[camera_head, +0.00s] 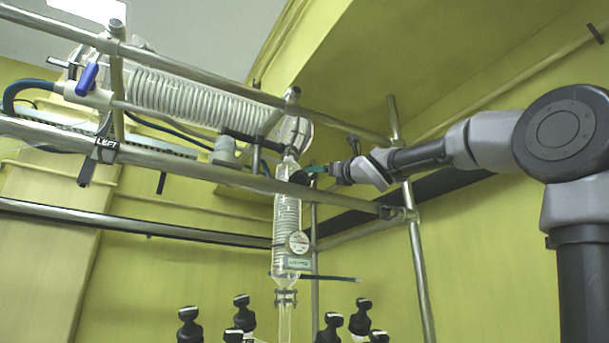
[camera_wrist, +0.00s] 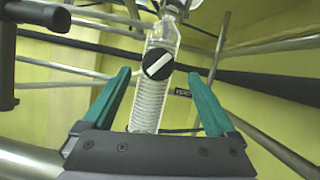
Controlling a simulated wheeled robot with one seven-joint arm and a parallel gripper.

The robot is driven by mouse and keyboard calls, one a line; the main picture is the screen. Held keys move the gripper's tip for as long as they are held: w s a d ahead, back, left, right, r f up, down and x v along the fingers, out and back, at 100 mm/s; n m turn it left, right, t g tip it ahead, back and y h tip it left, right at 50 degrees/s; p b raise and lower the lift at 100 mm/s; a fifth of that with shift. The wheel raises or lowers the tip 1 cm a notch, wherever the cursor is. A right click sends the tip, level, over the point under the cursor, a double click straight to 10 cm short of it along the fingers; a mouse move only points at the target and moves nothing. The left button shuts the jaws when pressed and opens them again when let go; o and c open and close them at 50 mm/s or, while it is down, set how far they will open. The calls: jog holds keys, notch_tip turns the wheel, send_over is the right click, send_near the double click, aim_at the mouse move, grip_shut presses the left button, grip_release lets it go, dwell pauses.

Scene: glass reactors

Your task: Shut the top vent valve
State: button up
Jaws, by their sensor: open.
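A round black valve knob with a white stripe (camera_wrist: 151,56) sits on the upper part of a vertical glass coil column (camera_wrist: 150,105). The stripe runs diagonally, lower left to upper right in the wrist view. In the head view the knob (camera_head: 299,178) shows small and dark at the top of the column (camera_head: 287,215). My gripper (camera_wrist: 159,73) is open, with one teal finger on each side of the knob in the picture. In the head view my gripper (camera_head: 312,169) reaches in from the right, close to the knob. I cannot tell whether the fingers touch it.
A metal pipe frame (camera_head: 240,183) surrounds the column, with a slanted glass condenser (camera_head: 190,97) behind. Several black-capped fittings (camera_head: 241,315) stand below. A round gauge (camera_head: 298,243) is on the column.

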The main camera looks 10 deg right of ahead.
jog(key=x, duration=0.9)
jog(key=shift+w+a, duration=0.2)
jog(key=shift+w, duration=0.1)
jog(key=shift+r, duration=0.1)
jog(key=c, duration=1.4)
jog(key=shift+d+m, duration=0.1)
jog(key=shift+m, duration=0.4)
